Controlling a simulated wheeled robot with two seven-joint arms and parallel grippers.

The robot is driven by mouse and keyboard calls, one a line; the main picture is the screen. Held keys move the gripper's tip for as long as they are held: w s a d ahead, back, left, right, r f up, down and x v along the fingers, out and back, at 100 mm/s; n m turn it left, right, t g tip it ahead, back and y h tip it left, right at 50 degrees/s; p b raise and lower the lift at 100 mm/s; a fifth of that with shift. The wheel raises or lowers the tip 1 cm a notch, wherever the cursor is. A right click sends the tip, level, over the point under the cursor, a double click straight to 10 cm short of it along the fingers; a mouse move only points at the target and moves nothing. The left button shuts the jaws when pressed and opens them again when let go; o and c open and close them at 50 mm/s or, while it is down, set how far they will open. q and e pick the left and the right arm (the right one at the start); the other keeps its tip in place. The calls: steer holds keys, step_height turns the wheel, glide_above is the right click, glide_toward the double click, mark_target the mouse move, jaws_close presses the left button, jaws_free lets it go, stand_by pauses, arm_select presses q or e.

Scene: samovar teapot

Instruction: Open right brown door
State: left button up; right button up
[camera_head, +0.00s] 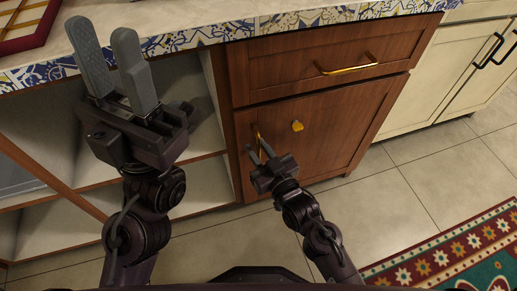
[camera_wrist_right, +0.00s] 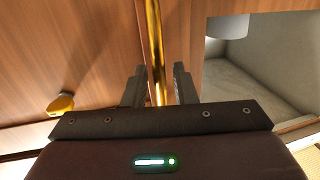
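The brown door (camera_head: 345,122) is shut below a brown drawer in the head view. A vertical gold handle (camera_head: 257,139) sits near its left edge, partly hidden by my right gripper (camera_head: 258,146). In the right wrist view the gold handle (camera_wrist_right: 155,45) runs between the two fingers of my right gripper (camera_wrist_right: 158,80), with a small gap visible on each side. Those fingers are open. My left gripper (camera_head: 104,35) is open and empty, raised in front of the open shelves and countertop edge.
A yellow knob-like piece (camera_head: 297,126) is on the door front. The brown drawer (camera_head: 310,65) above has a horizontal gold handle (camera_head: 347,68). Open shelves (camera_head: 205,175) lie left, cream cabinets (camera_head: 450,75) right. A patterned rug (camera_head: 450,255) lies on the tiled floor.

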steer(key=shift+c, duration=0.4)
jaws_close()
steer(key=shift+s, duration=0.1)
